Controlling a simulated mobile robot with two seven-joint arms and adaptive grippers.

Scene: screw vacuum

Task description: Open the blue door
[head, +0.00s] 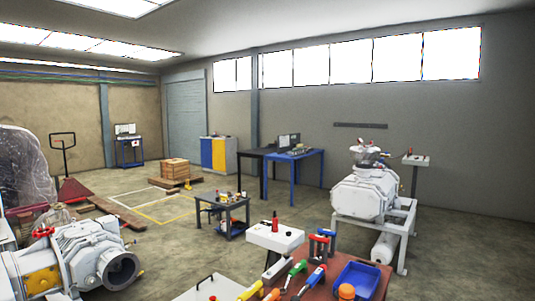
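A cabinet stands against the far wall, left of the middle in the head view. Its front has a blue door (206,153) on the left and a yellow door (219,154) on the right, with a grey side (232,154) beyond. Both doors look shut. The cabinet is small in the picture, so I cannot make out a handle. A tall grey-blue shutter (186,115) is in the wall to the left of the cabinet. Neither of my grippers is in view.
A low dark cart (222,205) with small items, wooden crates (175,168) on a pallet, and a blue-legged table (295,155) stand around the room. Nearby are a tool table (330,282), white pump machines (365,195) and (75,258). Open floor (150,190) lies at centre left.

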